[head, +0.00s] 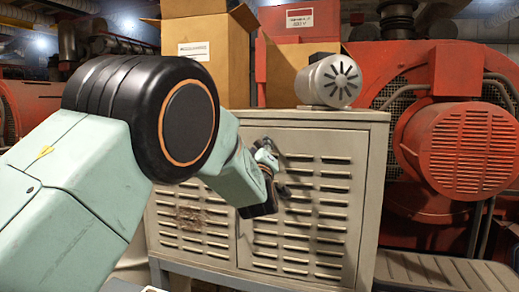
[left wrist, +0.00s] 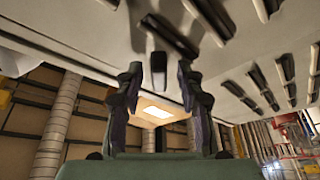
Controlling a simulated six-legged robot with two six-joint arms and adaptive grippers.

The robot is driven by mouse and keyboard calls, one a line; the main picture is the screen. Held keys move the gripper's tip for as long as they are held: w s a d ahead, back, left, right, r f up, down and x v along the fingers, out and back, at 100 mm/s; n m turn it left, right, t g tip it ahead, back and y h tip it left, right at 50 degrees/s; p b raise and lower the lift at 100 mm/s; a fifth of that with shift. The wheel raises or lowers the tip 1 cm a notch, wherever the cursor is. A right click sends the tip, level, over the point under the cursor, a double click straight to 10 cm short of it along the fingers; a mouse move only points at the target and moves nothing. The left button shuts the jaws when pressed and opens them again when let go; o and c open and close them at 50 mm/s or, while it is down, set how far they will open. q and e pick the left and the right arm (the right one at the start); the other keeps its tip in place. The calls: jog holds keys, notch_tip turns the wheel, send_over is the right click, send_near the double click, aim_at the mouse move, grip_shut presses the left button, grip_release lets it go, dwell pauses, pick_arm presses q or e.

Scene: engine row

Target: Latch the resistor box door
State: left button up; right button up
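The resistor box (head: 345,118) is a beige louvred cabinet in the middle of the head view. Its door (head: 320,222) is the right-hand front panel and looks roughly flush with the frame. My left gripper (head: 272,165) is at the upper left part of the door; its fingers are small and partly hidden by my arm. In the left wrist view my left gripper (left wrist: 157,75) has its two dark fingers apart, with nothing seen held between them. A dark protruding piece (left wrist: 167,35), perhaps the latch handle, is just beyond the fingertips. My right gripper is not in view.
A grey motor (head: 328,80) stands on top of the box. Cardboard boxes (head: 207,50) and a red case (head: 290,55) are behind it. A red machine with a round louvred cover (head: 460,150) stands to the right. My left arm hides much of the left side.

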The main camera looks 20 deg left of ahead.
pick_arm(q)
jog(key=shift+s+d+r, duration=0.2)
jog(key=shift+s, duration=0.05)
jog(key=c, duration=0.3)
jog(key=shift+w+a+f, duration=0.2)
jog(key=shift+w+a, duration=0.05)
jog(key=c, duration=0.4)
jog(key=shift+d, duration=0.1)
grip_shut()
